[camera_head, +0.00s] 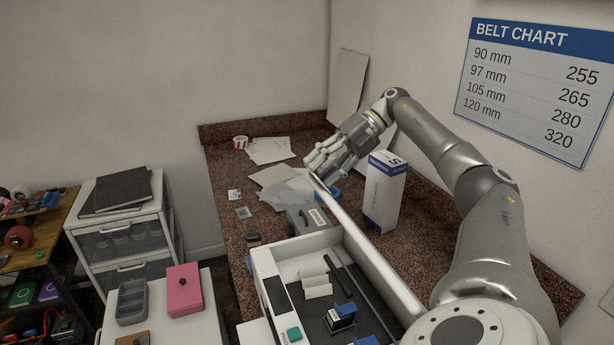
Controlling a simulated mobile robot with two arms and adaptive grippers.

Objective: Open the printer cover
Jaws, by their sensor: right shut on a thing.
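The printer (264,297) is a white box at the bottom middle of the view. Its inside shows, with a dark bed, pale pieces and a black and blue block. The printer cover (345,222) shows as a long, narrow white strip running from the printer's right side up and away to my right gripper. It looks raised, seen nearly edge-on. My right gripper (318,167) is shut on the far end of the cover; its fingertips are partly hard to make out. My left gripper is not in view.
A tall white and blue carton (384,192) stands close to the right of the cover. A grey labelled box (307,219) and papers (280,182) lie beyond the printer on the brown counter (231,205). A drawer unit (121,219) and pink box (184,290) are at left.

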